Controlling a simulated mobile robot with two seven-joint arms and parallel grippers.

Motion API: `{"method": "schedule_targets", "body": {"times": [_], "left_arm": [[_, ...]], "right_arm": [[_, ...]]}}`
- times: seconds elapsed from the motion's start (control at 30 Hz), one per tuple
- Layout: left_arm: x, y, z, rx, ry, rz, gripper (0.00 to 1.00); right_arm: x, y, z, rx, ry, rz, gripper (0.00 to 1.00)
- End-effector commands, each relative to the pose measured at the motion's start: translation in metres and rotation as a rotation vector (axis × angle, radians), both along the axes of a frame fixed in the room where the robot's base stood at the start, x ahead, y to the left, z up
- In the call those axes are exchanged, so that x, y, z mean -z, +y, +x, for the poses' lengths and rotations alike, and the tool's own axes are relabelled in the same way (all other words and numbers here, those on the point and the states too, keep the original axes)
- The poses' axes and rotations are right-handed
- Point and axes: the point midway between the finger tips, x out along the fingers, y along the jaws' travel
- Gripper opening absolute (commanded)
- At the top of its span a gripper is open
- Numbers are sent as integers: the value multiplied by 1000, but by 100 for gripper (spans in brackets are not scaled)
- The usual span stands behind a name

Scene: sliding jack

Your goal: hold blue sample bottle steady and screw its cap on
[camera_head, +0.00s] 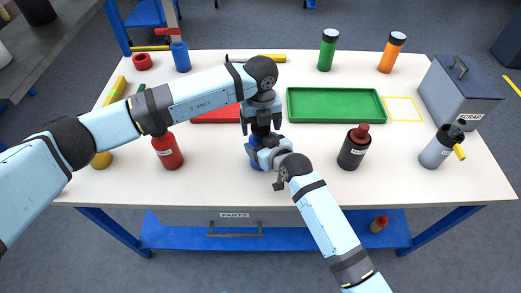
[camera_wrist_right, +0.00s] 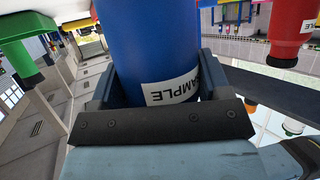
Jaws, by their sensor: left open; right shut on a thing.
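The blue sample bottle (camera_head: 257,163) stands near the middle of the table, mostly hidden by my grippers. In the right wrist view the bottle (camera_wrist_right: 150,40) with its white SAMPLE label is between both fingers. My right gripper (camera_head: 262,152) is shut on its body from the front. My left gripper (camera_head: 260,126) is open, directly above the bottle, pointing down with its fingers on either side of a dark piece that looks like the cap (camera_head: 261,129). I cannot tell whether the cap is seated on the bottle or touches the fingers.
A red bottle (camera_head: 167,150) stands left and a black bottle (camera_head: 354,147) right. A green tray (camera_head: 337,118) and a partly hidden red tray (camera_head: 215,116) lie behind. A grey scrap bin (camera_head: 460,92) and grey bottle (camera_head: 438,147) are far right. Green (camera_head: 328,50) and orange (camera_head: 391,53) bottles stand at the back.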

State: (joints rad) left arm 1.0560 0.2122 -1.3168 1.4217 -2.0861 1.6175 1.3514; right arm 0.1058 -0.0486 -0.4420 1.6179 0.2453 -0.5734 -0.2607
Motion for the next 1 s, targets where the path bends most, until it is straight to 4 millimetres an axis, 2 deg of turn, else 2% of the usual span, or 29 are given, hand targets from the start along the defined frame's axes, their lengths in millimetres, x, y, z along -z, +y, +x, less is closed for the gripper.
{"method": "schedule_targets", "body": {"times": [0.27, 0.5, 0.57, 0.8, 1.0], "left_arm": [[-35, 0, 1, 0, -2, -1, 79], [-38, 0, 0, 0, -1, -1, 79], [-39, 0, 0, -2, -1, -1, 74], [-70, -1, 0, -156, 0, -2, 74], [-74, 0, 0, -175, -1, 1, 74]], "right_arm": [[0, 0, 0, 0, 1, -1, 4], [0, 0, 0, 0, 1, -1, 4], [0, 0, 0, 0, 1, -1, 4], [0, 0, 0, 0, 1, -1, 4], [0, 0, 0, 0, 0, 0, 4]]}}
